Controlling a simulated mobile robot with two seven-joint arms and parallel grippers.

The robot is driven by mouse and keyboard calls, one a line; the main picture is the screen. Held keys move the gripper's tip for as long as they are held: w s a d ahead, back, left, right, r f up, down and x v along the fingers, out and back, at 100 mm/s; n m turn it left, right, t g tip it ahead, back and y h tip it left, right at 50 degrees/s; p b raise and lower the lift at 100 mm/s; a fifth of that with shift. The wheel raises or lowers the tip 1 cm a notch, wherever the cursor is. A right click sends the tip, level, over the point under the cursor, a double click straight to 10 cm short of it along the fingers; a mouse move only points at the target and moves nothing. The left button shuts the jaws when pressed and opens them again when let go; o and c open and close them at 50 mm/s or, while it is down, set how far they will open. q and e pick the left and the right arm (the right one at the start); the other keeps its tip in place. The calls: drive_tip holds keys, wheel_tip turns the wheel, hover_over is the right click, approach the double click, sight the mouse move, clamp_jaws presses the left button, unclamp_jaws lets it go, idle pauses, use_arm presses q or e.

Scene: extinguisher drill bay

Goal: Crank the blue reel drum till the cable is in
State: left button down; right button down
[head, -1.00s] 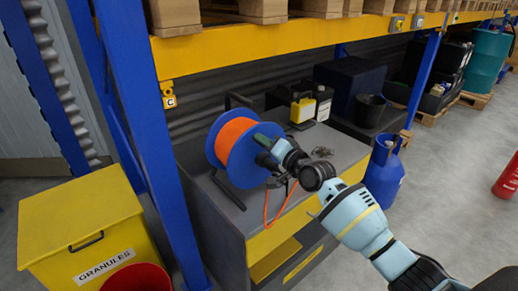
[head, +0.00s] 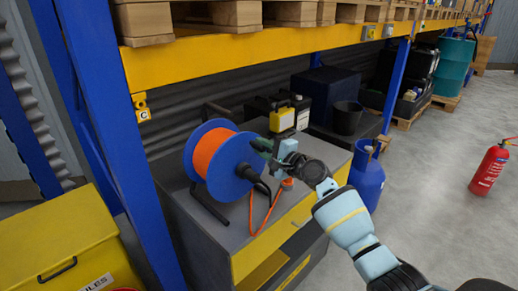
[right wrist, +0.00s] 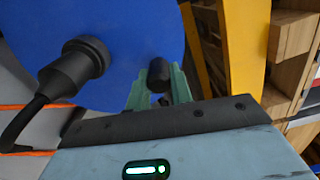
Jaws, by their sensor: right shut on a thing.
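The blue reel drum (head: 234,168) stands on its black frame on the grey cabinet top, with orange cable (head: 207,152) wound on it. My right gripper (head: 262,148) is at the upper right edge of the drum's near face. In the right wrist view, its green fingers (right wrist: 158,92) are shut on a black crank knob (right wrist: 158,74) on the drum's face. A black plug-like part (right wrist: 78,62) sits on the same face to the left, with a black lead. A loose orange length (head: 268,212) lies over the cabinet top. My left gripper is out of view.
A blue gas cylinder (head: 367,178) stands right of the cabinet. A blue rack post (head: 110,130) is close on the left. A red extinguisher (head: 490,168) is on open floor.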

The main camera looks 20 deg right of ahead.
drive_tip(key=shift+w+d+f+m, duration=0.1)
drive_tip(key=shift+d+f+m, duration=0.15)
drive_tip(key=shift+m, duration=0.15)
drive_tip(key=c, duration=1.2)
unclamp_jaws()
drive_tip(key=shift+c, duration=0.2)
drive_tip(key=v, duration=0.8)
drive_tip(key=shift+p, duration=0.45)
drive_tip(key=shift+w, duration=0.1)
